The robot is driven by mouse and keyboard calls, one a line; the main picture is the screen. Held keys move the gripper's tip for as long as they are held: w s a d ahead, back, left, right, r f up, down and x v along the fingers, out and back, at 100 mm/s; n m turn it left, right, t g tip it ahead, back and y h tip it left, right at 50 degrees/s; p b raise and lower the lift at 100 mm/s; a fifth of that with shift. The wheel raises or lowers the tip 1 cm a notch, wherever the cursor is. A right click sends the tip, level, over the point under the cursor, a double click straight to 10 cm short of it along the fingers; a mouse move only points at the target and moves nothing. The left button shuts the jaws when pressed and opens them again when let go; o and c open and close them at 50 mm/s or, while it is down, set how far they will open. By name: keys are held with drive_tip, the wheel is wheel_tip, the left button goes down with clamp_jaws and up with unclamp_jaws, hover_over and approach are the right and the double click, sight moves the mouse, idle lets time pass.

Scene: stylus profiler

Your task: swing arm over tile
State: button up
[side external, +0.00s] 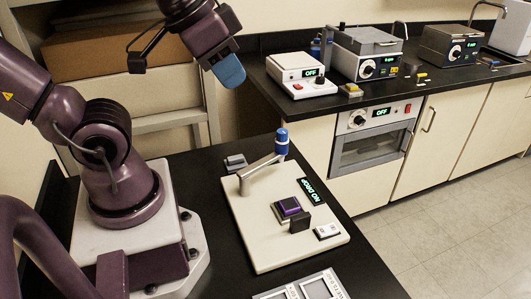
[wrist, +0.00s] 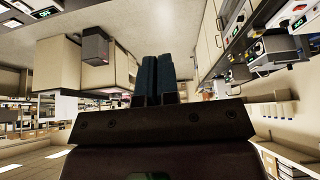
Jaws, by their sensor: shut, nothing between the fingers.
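The profiler's cream base plate (side external: 255,235) lies on the black bench. Its grey swing arm (side external: 262,167) runs from a post at the plate's left-back up to a blue knob (side external: 282,137) at its far end. The purple tile (side external: 289,206) sits on a small stage nearer the plate's middle, and the swing arm is behind it, apart from it. My gripper (side external: 230,71) is high above and to the left of the knob, touching nothing. Its blue fingers show shut and empty in the wrist view (wrist: 159,80); the profiler is not clearly identifiable there.
A dark block (side external: 299,223) stands just in front of the tile. A green-lit display (side external: 313,191) and a white switch box (side external: 327,231) are at the plate's right. A small grey piece (side external: 235,161) lies behind the plate, and grey-framed trays (side external: 305,288) lie in front. Instruments line the back counter.

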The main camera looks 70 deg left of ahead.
drive_tip(key=o, duration=0.3)
drive_tip(key=shift+a+f, duration=0.1)
drive_tip(key=o, duration=0.7)
drive_tip(key=shift+w+a+f+n+g, duration=0.2)
drive_tip(key=shift+w+a+f+g, duration=0.2)
drive_tip(key=shift+f, duration=0.1)
drive_tip(key=shift+w+a+f+n+g, duration=0.25)
drive_tip(key=shift+w+f+g, duration=0.15)
drive_tip(key=shift+f, duration=0.1)
drive_tip(key=n+g, duration=0.4)
drive_tip(key=n, duration=0.2)
hover_over(282, 140)
drive_tip(key=a, duration=0.1)
drive_tip(key=f, duration=1)
drive_tip(key=shift+w+a, duration=0.15)
drive_tip(key=shift+w, duration=0.15)
wheel_tip(282, 140, down, 13)
drive_tip(key=shift+f, duration=0.1)
clamp_jaws()
